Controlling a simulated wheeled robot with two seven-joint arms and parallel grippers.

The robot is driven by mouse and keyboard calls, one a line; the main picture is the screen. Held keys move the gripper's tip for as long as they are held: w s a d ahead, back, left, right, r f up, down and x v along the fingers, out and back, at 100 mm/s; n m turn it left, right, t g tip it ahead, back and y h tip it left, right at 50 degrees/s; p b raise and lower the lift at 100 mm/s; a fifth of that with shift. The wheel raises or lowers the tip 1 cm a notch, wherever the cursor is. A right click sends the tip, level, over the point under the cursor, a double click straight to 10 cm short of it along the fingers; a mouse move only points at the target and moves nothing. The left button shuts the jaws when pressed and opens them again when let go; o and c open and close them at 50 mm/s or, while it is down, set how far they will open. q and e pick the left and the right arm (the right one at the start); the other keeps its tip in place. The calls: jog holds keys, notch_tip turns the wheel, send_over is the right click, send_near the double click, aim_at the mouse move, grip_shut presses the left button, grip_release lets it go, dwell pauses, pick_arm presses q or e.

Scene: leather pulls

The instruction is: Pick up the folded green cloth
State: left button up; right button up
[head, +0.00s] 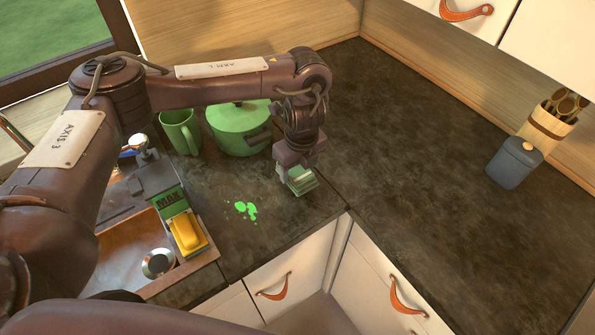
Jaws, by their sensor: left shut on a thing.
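The folded green cloth (302,183) is in the head view, near the inner corner of the dark countertop. My left gripper (298,174) points down over it and is shut on it. The fingers and palm hide the cloth's upper part. I cannot tell whether the cloth touches the counter or hangs just above it. My right gripper is not in view.
A green lidded pot (238,128) and a green mug (180,132) stand behind my left arm. A green spill (246,210) lies left of the cloth. A yellow sponge (187,232) sits by the sink (128,248). The right counter (420,150) is mostly clear.

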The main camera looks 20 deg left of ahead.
aim_at(297, 170)
pick_arm(q)
notch_tip(297, 170, up, 17)
dwell(0.4)
